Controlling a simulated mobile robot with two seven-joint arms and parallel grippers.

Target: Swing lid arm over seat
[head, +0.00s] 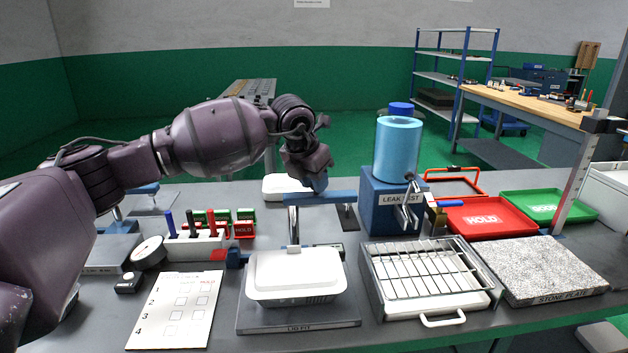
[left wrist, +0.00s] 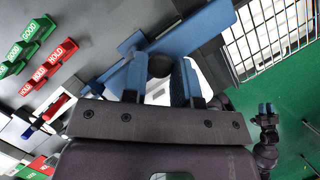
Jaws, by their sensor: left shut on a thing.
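The blue lid arm (head: 335,197) lies level behind the lid-fit plate (head: 300,322), with a pale upright (head: 293,225) under its left end. It also shows in the left wrist view (left wrist: 216,26). My left gripper (head: 318,184) is at the arm's left part, its fingers pointing down. In the left wrist view its blue-padded fingers (left wrist: 162,80) are shut on a black knob (left wrist: 161,64) by the blue arm. A tray with a white lid (head: 295,268) sits on the plate. My right gripper (left wrist: 265,108) shows small in the left wrist view; its jaw state is unclear.
A blue leak-test stand (head: 377,205) with a light-blue cylinder stands right of the lid arm. A wire rack (head: 420,268) and a stone plate (head: 540,270) are to the right. Marker holders (head: 195,243) and a white checklist (head: 175,310) are to the left.

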